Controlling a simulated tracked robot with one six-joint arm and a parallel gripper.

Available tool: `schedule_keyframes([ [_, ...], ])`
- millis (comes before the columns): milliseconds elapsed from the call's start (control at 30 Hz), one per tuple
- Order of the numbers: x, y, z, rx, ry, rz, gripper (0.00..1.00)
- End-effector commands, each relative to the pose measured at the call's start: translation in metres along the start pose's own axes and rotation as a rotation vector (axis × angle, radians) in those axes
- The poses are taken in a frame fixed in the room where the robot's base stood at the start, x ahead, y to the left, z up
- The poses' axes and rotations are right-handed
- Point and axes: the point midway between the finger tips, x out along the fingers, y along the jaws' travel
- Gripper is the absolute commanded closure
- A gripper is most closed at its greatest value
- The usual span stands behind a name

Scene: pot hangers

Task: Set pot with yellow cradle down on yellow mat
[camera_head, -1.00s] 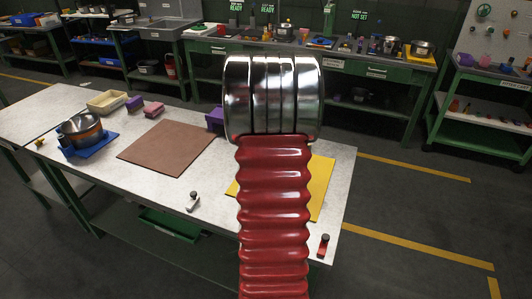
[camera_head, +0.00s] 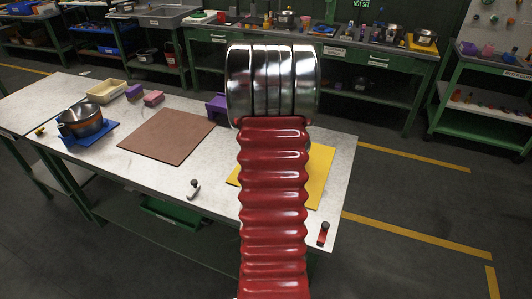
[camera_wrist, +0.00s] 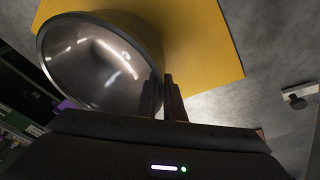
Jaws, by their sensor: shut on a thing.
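A shiny metal pot (camera_wrist: 95,65) fills the upper left of the wrist view, tilted in the picture with its open inside facing me. My gripper (camera_wrist: 162,85) is shut on the pot's rim. Behind the pot lies the yellow mat (camera_wrist: 205,40); I cannot tell whether the pot touches it. A darker yellow area shows along the pot's far side, but I cannot make out a cradle. In the head view, my arm hides the pot and the gripper, and the yellow mat (camera_head: 320,175) shows on the table's right part.
Small clamp-like items stand near the front edge (camera_head: 194,188) and right corner (camera_head: 323,233).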

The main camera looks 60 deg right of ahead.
Motion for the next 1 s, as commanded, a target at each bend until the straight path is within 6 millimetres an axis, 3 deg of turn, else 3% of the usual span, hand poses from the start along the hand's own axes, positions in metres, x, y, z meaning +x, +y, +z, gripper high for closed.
schedule_keyframes([
  [900,0.009,0.0,0.002,0.001,0.003,0.002,1.0],
  [933,0.009,0.0,0.002,0.001,0.003,0.002,0.91],
  [1000,0.009,0.0,0.002,0.001,0.003,0.002,0.86],
])
